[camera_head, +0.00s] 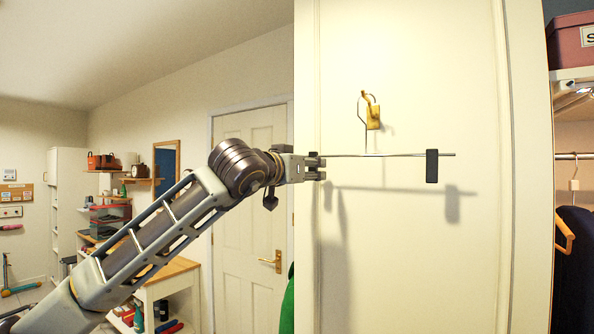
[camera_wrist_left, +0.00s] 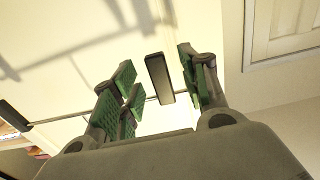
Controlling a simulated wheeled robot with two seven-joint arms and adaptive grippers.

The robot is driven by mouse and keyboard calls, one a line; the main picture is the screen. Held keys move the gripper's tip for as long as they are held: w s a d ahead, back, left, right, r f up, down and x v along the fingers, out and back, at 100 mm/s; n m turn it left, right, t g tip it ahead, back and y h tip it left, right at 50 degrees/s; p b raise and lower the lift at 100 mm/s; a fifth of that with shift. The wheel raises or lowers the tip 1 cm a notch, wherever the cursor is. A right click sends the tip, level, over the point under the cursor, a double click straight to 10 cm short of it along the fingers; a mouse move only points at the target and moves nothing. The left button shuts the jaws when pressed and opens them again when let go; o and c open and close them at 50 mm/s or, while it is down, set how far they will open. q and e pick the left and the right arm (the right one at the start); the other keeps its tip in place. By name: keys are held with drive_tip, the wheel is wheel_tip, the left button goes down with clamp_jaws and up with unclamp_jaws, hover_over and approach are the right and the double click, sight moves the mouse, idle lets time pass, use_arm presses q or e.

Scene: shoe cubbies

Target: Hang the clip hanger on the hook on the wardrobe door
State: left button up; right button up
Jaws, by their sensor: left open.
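The clip hanger (camera_head: 400,155) has a thin metal bar with a black clip (camera_head: 432,166) at its right end. Its wire neck rises to a loop at the brass hook (camera_head: 373,115) on the cream wardrobe door (camera_head: 430,270). The loop appears to pass over the hook, and the bar is about level. My left gripper (camera_head: 316,168) is at the bar's left end. In the left wrist view my left gripper (camera_wrist_left: 158,82) is open, its green pads on either side of the near black clip (camera_wrist_left: 159,79), with gaps visible. The far clip (camera_wrist_left: 12,114) shows at left. My right gripper is not in view.
The wardrobe's open interior at right holds a pink box (camera_head: 571,42), a rail with a wooden hanger (camera_head: 574,180) and dark clothes (camera_head: 572,270). A white room door (camera_head: 245,170) and a workbench (camera_head: 170,272) stand behind my left arm. The door face around the hanger is clear.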

use_arm(q)
drive_tip(key=shift+s+a, duration=0.1)
drive_tip(key=shift+a, duration=0.05)
drive_tip(key=v, duration=1.1)
drive_tip(key=shift+s+a, duration=0.2)
drive_tip(key=shift+s, duration=0.05)
idle(0.6)
